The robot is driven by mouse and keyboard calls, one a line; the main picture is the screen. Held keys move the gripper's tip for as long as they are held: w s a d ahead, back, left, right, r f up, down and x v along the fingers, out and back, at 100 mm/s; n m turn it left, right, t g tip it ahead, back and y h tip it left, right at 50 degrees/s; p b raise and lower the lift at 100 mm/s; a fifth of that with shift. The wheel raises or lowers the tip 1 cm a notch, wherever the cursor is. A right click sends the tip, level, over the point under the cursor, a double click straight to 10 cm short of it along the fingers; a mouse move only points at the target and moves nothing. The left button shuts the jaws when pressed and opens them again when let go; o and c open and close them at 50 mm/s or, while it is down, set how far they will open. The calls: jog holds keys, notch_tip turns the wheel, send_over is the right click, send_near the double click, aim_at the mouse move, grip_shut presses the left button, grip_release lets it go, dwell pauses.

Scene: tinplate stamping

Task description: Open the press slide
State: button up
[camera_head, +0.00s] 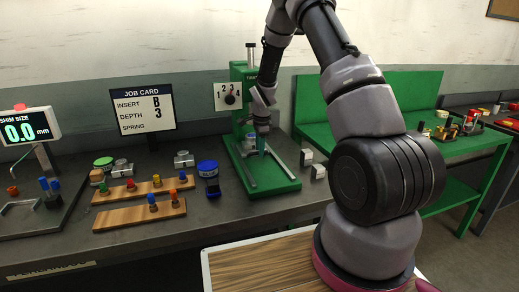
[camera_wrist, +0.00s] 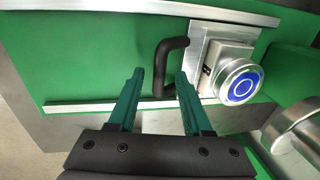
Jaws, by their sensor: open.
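The green press (camera_head: 272,182) stands on the grey bench, with a dial plate marked with numbers (camera_head: 227,97) at its upper left. In the wrist view, the slide (camera_wrist: 206,36) is a silver plate with a black bent handle (camera_wrist: 173,46) at its left side. A silver round part with a blue face and white ring (camera_wrist: 240,84) sits on the slide. My gripper (camera_wrist: 160,74) is open, and the handle's bar appears between its two teal fingertips. I cannot tell whether the fingers touch it. In the head view my gripper (camera_head: 261,146) is low over the press bed.
A job card (camera_head: 143,112) reads insert B, depth 3. Wooden racks (camera_head: 140,214) with coloured pegs and several small round parts stand left of the press. Small metal blocks (camera_head: 318,171) stand close on its right. A green bench (camera_head: 425,150) is at right.

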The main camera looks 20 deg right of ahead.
jog(key=shift+c, duration=0.3)
grip_shut()
dwell(1.2)
